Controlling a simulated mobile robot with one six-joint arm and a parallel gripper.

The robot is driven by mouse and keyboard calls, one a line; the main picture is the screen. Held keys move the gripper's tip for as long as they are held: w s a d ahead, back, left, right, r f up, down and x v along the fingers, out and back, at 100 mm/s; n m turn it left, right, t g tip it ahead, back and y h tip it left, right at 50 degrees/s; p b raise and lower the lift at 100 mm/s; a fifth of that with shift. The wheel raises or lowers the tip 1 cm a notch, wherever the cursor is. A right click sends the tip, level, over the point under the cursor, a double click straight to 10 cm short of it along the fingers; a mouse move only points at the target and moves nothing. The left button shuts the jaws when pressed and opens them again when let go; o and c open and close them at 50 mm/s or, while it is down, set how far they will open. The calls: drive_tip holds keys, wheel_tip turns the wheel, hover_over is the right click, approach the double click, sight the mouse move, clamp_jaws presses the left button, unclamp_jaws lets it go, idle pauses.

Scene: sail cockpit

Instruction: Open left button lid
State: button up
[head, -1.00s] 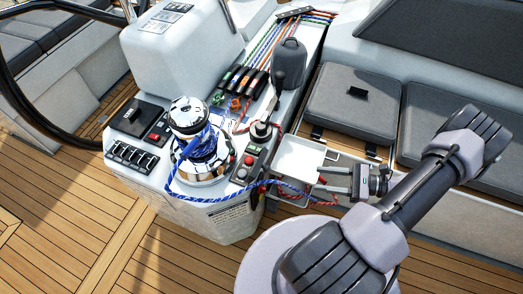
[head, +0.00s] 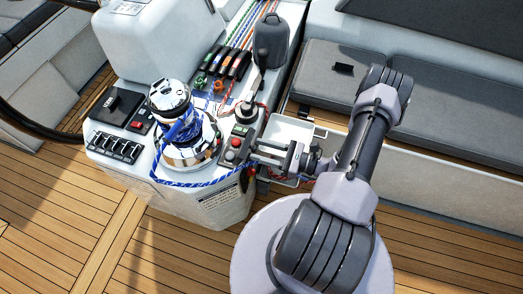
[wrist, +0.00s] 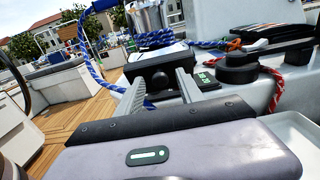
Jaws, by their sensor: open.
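A small dark button panel (head: 234,146) with red buttons sits on the console's right edge, just right of the winch (head: 185,130). My gripper (head: 255,152) is open and empty, level, with its fingertips close to the panel's right side. Whether they touch it I cannot tell. In the wrist view the two fingers (wrist: 160,88) point forward, spread to either side of a black block with a round knob (wrist: 160,80). I cannot make out a separate left lid or whether it is raised.
Blue rope wraps the winch and loops along the console's front. A white open bin (head: 292,128) lies under and behind my gripper. Grey seat cushions (head: 350,75) lie right; the teak deck (head: 60,215) is clear at left.

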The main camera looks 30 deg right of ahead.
clamp_jaws()
drive_tip(key=shift+r, duration=0.1)
idle(1.4)
